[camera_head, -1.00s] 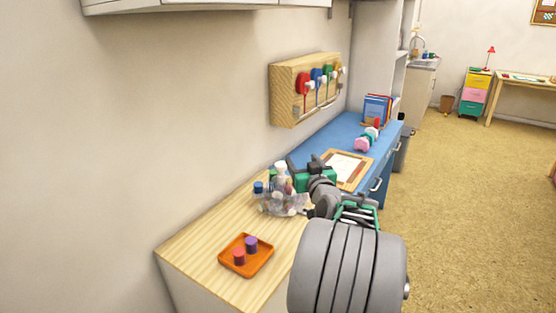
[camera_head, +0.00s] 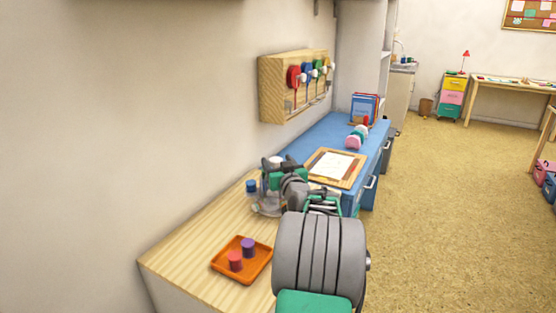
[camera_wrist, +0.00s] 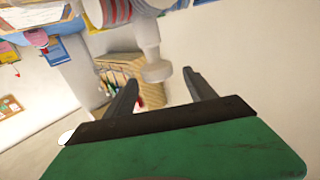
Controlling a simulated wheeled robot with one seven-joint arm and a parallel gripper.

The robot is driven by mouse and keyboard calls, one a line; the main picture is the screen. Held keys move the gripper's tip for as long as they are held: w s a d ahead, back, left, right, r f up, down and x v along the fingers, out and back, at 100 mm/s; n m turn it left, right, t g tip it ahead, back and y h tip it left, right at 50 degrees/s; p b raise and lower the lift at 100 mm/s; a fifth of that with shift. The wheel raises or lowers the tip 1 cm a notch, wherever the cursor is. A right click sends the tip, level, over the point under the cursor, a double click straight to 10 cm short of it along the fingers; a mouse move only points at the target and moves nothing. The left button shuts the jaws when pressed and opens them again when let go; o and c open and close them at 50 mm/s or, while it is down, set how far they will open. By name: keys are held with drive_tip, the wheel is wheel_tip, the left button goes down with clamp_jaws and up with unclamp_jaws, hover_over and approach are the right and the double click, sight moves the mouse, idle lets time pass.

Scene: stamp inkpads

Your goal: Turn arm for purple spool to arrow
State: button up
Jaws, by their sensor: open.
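A wooden wall rack (camera_head: 283,92) holds a row of coloured spools with small pale arms and hanging threads. I make out a red spool (camera_head: 293,76), a blue one (camera_head: 307,70) and a green one (camera_head: 317,66). I cannot make out a purple spool or an arrow. My gripper (camera_wrist: 160,80) is open and empty, its two dark fingers apart. In the head view it is below the rack, over the counter and apart from the rack. The tilted wrist view shows what looks like the rack (camera_wrist: 122,70) beyond the fingers.
An orange tray (camera_head: 258,270) with a red and a purple cylinder sits on the wooden counter (camera_head: 190,250). A blue-capped bottle (camera_head: 251,188) stands beside my gripper.

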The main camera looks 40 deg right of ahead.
drive_tip(key=w+d, duration=0.1)
drive_tip(key=w+d+f, duration=0.1)
drive_tip(key=w, duration=0.1)
drive_tip(key=shift+d+f, duration=0.3)
drive_tip(key=shift+s+a+r, duration=0.55)
drive_tip(key=shift+a, duration=0.05)
drive_tip(key=c, duration=0.5)
drive_tip(key=shift+a, duration=0.1)
drive_tip(key=c, duration=0.9)
drive_tip(key=shift+f, duration=0.15)
drive_tip(key=shift+f, duration=0.1)
